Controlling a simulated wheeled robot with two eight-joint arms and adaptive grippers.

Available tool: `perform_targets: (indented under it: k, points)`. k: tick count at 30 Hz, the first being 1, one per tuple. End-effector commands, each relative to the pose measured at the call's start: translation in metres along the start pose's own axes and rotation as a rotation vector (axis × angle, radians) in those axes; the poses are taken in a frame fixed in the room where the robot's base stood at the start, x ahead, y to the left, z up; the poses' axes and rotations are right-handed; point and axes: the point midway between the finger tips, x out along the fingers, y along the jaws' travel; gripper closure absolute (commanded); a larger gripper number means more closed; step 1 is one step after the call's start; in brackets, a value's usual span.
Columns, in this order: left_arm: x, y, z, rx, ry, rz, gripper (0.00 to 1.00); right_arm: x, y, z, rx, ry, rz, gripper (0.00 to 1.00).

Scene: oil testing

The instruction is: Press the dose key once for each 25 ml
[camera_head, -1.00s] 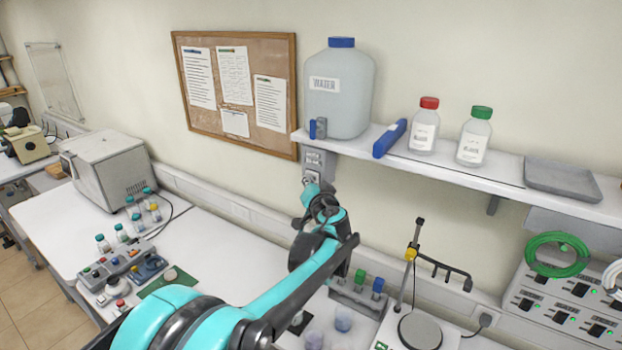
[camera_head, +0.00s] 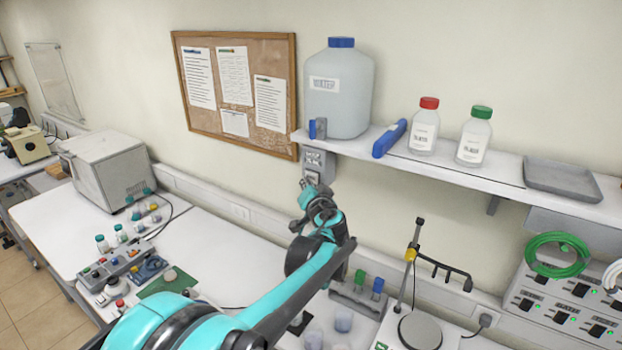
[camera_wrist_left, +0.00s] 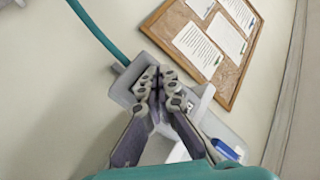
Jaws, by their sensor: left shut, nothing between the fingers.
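A grey box with keys (camera_head: 319,160) is fixed to the wall under the left end of the shelf, below the water tank (camera_head: 340,92). I cannot make out which key is the dose key. My left gripper (camera_head: 304,184) is shut and empty, just left of and below the box in the head view. In the left wrist view the shut fingertips (camera_wrist_left: 158,77) lie in front of the grey box (camera_wrist_left: 123,90) and hide much of its face. I cannot tell whether they touch it. My right gripper is not in view.
The shelf (camera_head: 475,172) also holds a blue object (camera_head: 390,139), a red-capped bottle (camera_head: 424,128), a green-capped bottle (camera_head: 474,136) and a grey tray (camera_head: 562,178). A notice board (camera_head: 237,92) hangs left of the box. A stand (camera_head: 415,265) and a vial rack (camera_head: 357,302) occupy the bench below.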

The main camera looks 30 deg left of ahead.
Motion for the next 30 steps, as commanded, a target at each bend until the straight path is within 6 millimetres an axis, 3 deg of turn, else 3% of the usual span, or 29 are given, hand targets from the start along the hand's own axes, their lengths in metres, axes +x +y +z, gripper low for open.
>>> perform_targets:
  k: [13,30]
  points:
    - [-0.005,-0.004,0.003,0.000,0.000,0.000,1.00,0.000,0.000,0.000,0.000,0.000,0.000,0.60]
    - [-0.037,-0.027,0.027,0.000,0.000,0.000,1.00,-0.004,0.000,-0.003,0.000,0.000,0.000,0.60]
